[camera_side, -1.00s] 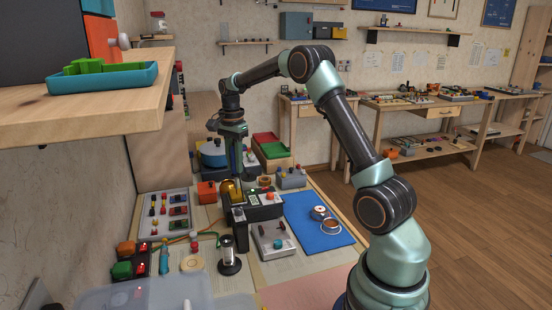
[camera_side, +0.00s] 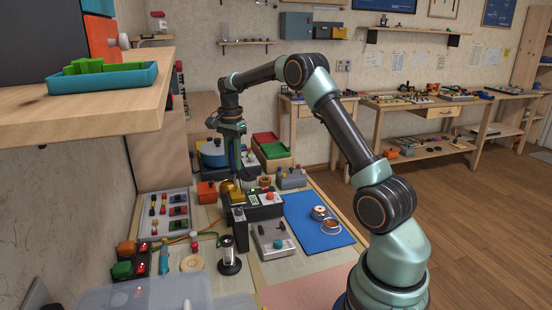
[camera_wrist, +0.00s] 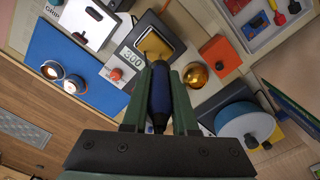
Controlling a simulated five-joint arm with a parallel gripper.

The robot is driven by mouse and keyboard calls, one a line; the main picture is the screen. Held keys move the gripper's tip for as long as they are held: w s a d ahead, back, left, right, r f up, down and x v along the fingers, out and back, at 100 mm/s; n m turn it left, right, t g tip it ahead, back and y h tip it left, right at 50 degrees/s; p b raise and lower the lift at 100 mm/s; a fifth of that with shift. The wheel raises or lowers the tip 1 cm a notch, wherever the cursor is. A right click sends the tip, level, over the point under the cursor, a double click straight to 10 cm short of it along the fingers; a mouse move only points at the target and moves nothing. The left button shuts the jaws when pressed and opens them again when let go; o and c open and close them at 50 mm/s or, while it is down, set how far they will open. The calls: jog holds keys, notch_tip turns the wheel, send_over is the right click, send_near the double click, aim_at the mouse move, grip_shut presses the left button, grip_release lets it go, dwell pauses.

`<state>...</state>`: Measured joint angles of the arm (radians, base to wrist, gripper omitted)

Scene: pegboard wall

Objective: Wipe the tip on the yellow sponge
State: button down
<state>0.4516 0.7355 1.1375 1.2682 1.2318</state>
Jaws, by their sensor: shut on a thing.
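My gripper (camera_wrist: 160,112) is shut on a soldering iron (camera_wrist: 160,95) with a dark blue handle, held between the two green fingers. In the side view my gripper (camera_side: 232,128) points straight down over the soldering gear. The yellow sponge (camera_wrist: 156,44) sits in a dark tray beside the station marked 300 in the wrist view. The iron points towards the sponge, and its front end overlaps the sponge's near edge. I cannot tell whether the tip touches it. In the side view the sponge is hard to tell apart from the gold-coloured part beside the station.
A brass ball (camera_wrist: 196,76) is close to the right of the iron. An orange box (camera_side: 206,192) and a blue pot (camera_side: 213,151) stand on the left. A grey box (camera_side: 272,241) and a blue mat (camera_side: 316,235) with wire spools are on the right.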

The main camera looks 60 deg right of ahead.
jog(key=shift+w+d, duration=0.2)
jog(key=shift+d, duration=0.05)
jog(key=shift+s+a, duration=0.1)
jog(key=shift+a, duration=0.05)
jog(key=shift+s+a, duration=0.2)
jog(key=shift+s+a, duration=0.4)
dwell(0.4)
jog(key=shift+s+a, duration=0.25)
dwell(0.4)
jog(key=shift+r, duration=2.5)
